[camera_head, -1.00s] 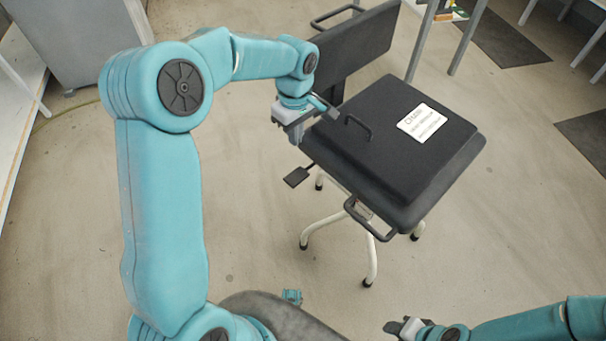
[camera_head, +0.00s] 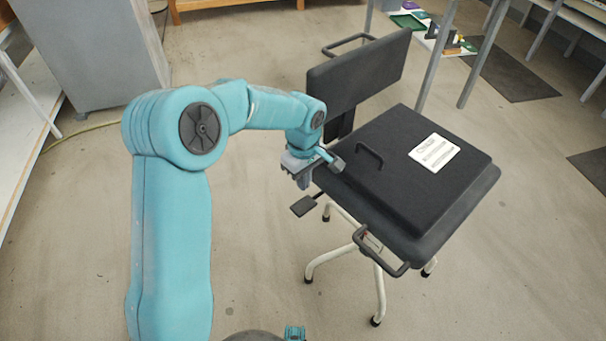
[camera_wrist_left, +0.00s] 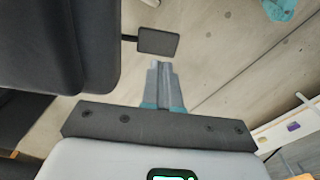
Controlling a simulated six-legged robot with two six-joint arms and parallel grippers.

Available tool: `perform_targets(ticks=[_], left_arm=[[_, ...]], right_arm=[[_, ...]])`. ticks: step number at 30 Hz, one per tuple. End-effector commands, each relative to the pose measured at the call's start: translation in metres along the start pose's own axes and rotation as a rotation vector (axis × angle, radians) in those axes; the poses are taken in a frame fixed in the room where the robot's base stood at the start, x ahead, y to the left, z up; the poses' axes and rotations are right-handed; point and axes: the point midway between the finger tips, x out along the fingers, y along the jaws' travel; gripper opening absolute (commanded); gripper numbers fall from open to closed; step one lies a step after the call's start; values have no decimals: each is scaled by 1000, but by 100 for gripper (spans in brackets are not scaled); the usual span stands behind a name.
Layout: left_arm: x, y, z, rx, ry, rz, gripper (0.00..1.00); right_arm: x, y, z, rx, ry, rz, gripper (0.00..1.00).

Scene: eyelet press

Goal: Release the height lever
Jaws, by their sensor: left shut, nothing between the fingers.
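The height lever (camera_head: 303,206) is a flat black paddle on a thin rod, sticking out from under the left side of the black chair seat (camera_head: 430,238). It also shows in the left wrist view (camera_wrist_left: 158,41), just beyond my fingertips. My left gripper (camera_head: 302,184) is above the paddle, beside the seat's left edge. Its grey fingers (camera_wrist_left: 159,66) are shut and empty, pointing toward the paddle. A small gap seems to show between them, but I cannot tell its depth. My right gripper is out of view.
A black case (camera_head: 405,165) with a handle and white label lies on the seat. The backrest (camera_head: 358,72) stands behind, and a black loop handle (camera_head: 380,255) juts from the seat's front. Open floor surrounds the chair's white legs. A grey cabinet (camera_head: 95,50) stands far left.

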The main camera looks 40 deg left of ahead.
Motion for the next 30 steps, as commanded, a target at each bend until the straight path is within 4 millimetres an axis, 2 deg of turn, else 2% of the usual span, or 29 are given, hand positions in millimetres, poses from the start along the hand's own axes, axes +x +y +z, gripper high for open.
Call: perform_targets(ticks=[1, 6, 12, 30], left_arm=[[15, -1, 0, 0, -1, -3, 0], [49, -1, 0, -1, -1, -2, 0], [75, 0, 0, -1, 0, -1, 0], [86, -1, 0, -1, 1, 10, 0]], right_arm=[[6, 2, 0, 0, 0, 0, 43], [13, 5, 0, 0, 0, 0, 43], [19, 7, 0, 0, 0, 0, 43], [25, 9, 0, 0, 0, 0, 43]])
